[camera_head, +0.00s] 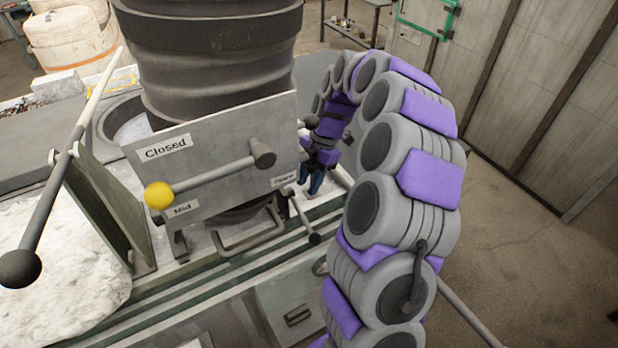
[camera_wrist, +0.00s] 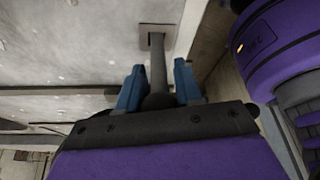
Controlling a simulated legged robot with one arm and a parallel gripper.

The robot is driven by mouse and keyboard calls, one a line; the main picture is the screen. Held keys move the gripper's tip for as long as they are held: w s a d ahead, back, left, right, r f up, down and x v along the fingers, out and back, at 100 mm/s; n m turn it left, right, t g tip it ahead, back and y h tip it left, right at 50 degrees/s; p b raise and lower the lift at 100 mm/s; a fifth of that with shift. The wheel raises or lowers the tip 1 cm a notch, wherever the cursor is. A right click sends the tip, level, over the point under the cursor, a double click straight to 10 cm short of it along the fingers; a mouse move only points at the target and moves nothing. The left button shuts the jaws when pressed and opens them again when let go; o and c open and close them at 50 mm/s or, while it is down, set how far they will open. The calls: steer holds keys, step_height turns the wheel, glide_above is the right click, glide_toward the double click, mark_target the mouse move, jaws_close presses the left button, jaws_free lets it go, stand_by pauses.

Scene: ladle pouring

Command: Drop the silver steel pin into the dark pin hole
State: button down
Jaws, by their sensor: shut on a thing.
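My gripper (camera_wrist: 159,72) shows in the wrist view with a blue finger on each side of a grey metal pin (camera_wrist: 157,54). It is shut on the pin, and the pin's dark rounded end sits between the fingers near the palm. The pin's far end meets or overlaps a small brownish square plate (camera_wrist: 144,40). I cannot tell whether the tip is in a hole there or above it. In the head view my gripper (camera_head: 314,181) points down beside the ladle's right side, low over the bench. The pin and the hole cannot be made out clearly in that view.
A dark ribbed ladle (camera_head: 215,45) stands behind a metal panel (camera_head: 225,150) labelled Closed and Mid. A lever with a yellow knob (camera_head: 158,195) sticks out in front. Another long lever (camera_head: 72,150) stands at left. The floor (camera_head: 530,250) at right is open.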

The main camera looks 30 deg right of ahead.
steer(key=shift+f, duration=0.1)
steer(key=c, duration=0.7)
jaws_free()
steer(key=shift+o, duration=0.2)
steer(key=p+v, duration=0.3)
steer(key=v, duration=1.4)
steer(key=shift+d, duration=0.15)
